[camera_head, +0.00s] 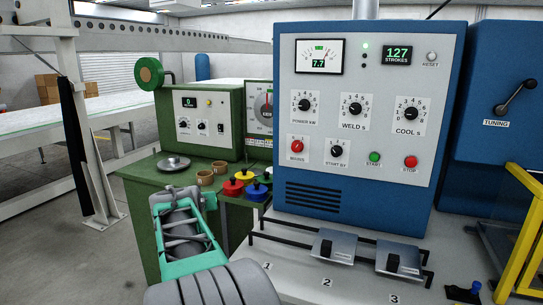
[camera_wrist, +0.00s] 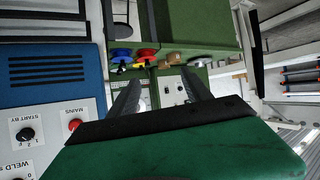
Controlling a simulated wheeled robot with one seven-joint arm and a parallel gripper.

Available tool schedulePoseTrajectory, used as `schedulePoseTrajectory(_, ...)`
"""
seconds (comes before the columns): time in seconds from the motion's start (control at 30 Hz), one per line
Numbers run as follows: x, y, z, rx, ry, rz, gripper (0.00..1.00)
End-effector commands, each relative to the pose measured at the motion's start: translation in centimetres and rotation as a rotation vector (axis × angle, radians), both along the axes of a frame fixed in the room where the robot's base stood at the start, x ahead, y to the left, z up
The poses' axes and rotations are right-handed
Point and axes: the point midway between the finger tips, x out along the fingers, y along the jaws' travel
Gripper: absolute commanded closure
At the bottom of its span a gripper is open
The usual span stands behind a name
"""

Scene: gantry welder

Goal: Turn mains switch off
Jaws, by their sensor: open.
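The mains switch (camera_head: 297,146) is a small red rotary knob on a white plate at the lower left of the blue welder's panel. It also shows in the wrist view (camera_wrist: 74,125), left of my gripper's fingers, with its MAINS label. Its pointer position is too small to read. My gripper (camera_wrist: 160,77) is open, with two grey fingers apart and nothing between them. It is beside the switch, not touching it, and its fingers point toward the green bench area. In the head view my arm is at the lower left, and the fingertips cannot be made out there.
The start-by knob (camera_head: 337,150), green start button (camera_head: 375,156) and red stop button (camera_head: 410,161) are right of the switch. A green cabinet (camera_head: 207,122) and coloured spools (camera_head: 233,187) are left. A yellow rail (camera_head: 522,230) stands right.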

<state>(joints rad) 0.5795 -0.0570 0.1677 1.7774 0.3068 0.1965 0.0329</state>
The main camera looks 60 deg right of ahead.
Motion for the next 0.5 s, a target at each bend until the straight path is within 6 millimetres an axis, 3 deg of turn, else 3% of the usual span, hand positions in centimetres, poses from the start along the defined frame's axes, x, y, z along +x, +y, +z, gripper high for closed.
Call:
schedulePoseTrajectory(0.03,-1.9,-6.7,1.1,-0.077,-0.05,-0.115,0.43)
schedulePoseTrajectory(0.1,-5.2,-14.4,3.6,-0.201,-0.113,-0.25,0.43)
schedulePoseTrajectory(0.2,-10.2,-21.7,6.3,-0.347,-0.165,-0.389,0.43)
schedulePoseTrajectory(0.33,-14.0,-25.7,8.2,-0.451,-0.192,-0.473,0.43)
schedulePoseTrajectory(0.5,-14.3,-27.9,8.7,-0.465,-0.195,-0.485,0.43)
